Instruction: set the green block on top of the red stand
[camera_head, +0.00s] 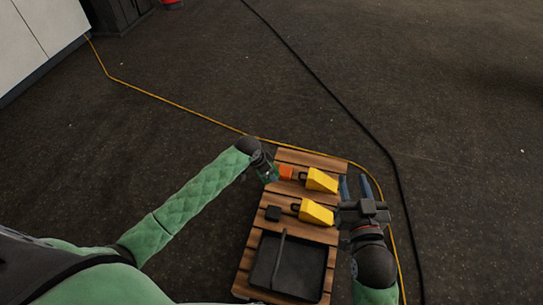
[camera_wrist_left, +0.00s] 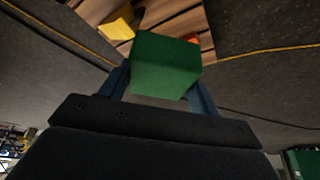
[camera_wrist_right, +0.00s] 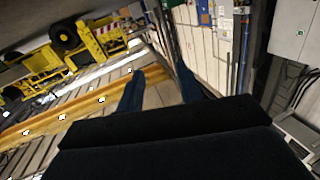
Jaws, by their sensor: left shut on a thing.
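A green block (camera_wrist_left: 166,65) is gripped between the two fingers of my left gripper (camera_wrist_left: 160,85), as the left wrist view shows. In the head view my left gripper (camera_head: 268,173) is at the far left edge of the wooden pallet, right beside a small red-orange block-like thing (camera_head: 286,173), probably the red stand. A bit of the red stand (camera_wrist_left: 193,41) shows behind the green block in the left wrist view, mostly hidden. My right gripper (camera_head: 361,188) is open and empty at the pallet's right edge.
The slatted wooden pallet (camera_head: 311,158) also holds two yellow wedge-shaped pieces (camera_head: 321,181) (camera_head: 316,212), a small dark block (camera_head: 273,213) and a black tray (camera_head: 289,264) with a bar across it. Yellow and black cables run over the dark floor around it.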

